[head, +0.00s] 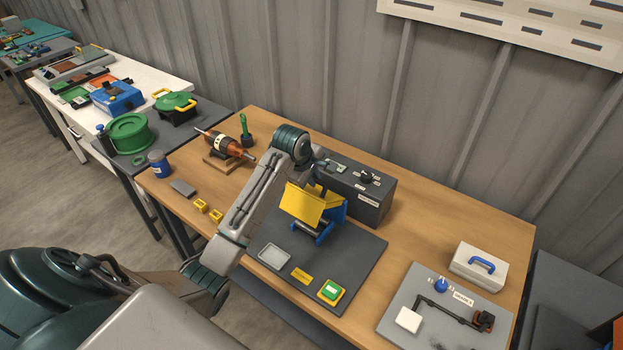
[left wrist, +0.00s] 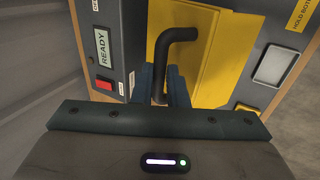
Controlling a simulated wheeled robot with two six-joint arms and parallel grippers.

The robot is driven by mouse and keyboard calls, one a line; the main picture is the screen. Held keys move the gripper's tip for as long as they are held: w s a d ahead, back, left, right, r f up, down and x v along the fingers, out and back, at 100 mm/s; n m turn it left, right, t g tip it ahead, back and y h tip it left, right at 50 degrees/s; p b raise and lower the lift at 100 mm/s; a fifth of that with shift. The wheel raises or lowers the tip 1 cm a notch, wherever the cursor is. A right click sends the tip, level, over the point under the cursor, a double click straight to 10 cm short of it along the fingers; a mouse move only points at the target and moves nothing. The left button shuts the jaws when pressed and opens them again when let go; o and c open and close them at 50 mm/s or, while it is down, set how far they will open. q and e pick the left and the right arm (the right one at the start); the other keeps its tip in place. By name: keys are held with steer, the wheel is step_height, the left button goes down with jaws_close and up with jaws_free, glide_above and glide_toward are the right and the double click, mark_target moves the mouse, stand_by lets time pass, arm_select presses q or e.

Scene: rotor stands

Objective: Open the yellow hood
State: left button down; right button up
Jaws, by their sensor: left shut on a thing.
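The yellow hood (head: 301,206) sits tilted over a blue stand (head: 326,233) on a dark grey base plate (head: 362,262). Its panels meet at an angle, and part of the stand and a metal rod show below it. In the left wrist view the yellow hood (left wrist: 208,65) fills the upper middle. A bent black handle (left wrist: 170,42) stands out in front of it. My left gripper (left wrist: 163,85) is shut on this black handle. In the head view the left gripper (head: 319,176) is above the hood's far edge, partly hidden by my arm. My right gripper is out of view.
A dark grey control box (head: 375,205) with a knob stands right behind the hood. A grey tray (head: 275,257) and a green button (head: 331,291) are on the base plate.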

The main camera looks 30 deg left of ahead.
arm_select(q)
steer(key=shift+w+d+r, duration=0.1)
steer(key=shift+w+r, duration=0.15)
steer(key=shift+w, duration=0.3)
steer(key=shift+w+r, duration=0.25)
steer(key=shift+w, duration=0.25)
steer(key=shift+w+r, duration=0.25)
steer(key=shift+w, duration=0.2)
steer(key=shift+w+d+r, duration=0.1)
steer(key=shift+w+r, duration=0.05)
steer(key=shift+w, duration=0.6)
steer(key=shift+w+d+r, duration=0.1)
steer(key=shift+w, duration=1.2)
